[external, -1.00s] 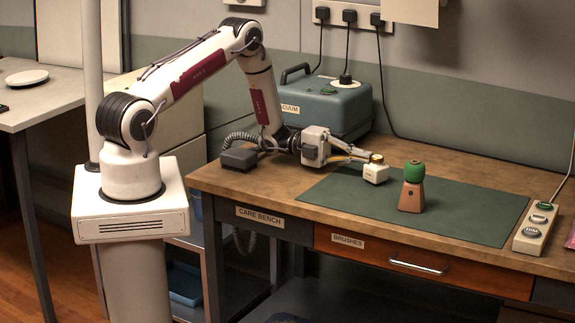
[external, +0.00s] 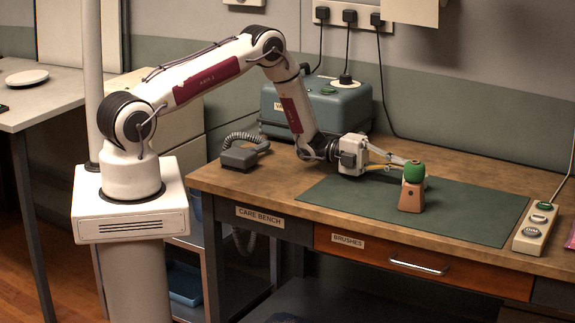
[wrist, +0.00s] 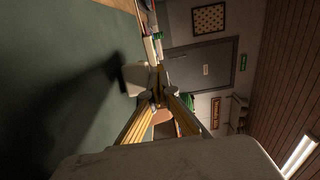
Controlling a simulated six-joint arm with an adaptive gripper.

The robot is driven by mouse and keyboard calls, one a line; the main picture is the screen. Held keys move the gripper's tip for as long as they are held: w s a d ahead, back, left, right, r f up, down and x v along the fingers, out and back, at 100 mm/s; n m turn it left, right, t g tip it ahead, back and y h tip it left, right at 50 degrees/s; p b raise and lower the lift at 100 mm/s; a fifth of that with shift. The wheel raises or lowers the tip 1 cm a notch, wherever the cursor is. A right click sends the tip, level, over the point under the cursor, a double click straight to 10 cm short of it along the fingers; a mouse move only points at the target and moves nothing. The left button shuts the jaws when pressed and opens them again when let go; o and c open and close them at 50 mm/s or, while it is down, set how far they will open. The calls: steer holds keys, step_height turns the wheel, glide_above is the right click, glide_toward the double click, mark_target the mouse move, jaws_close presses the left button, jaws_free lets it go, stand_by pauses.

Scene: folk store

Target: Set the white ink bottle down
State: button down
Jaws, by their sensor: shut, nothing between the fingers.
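My gripper (external: 404,164) is low over the back part of the green mat, pointing right. Its fingers are shut with nothing between them. A pale block, seemingly the white ink bottle (wrist: 134,78), stands on the mat just by the fingertips (wrist: 158,92) in the wrist view. Part of the stand also shows below the fingers in the wrist view (wrist: 165,128).
The green mat (external: 465,215) is clear at its front and right. A strip with buttons (external: 535,228) lies at the bench's right end. A blue-grey vacuum box (external: 318,108) stands at the back, and a dark block with a coiled hose (external: 240,157) is at the left.

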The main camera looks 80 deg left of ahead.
steer(key=shift+x, duration=1.3)
steer(key=x, duration=1.4)
steer(key=shift+w+d, duration=0.15)
steer(key=v, duration=1.4)
steer(key=shift+r, duration=0.15)
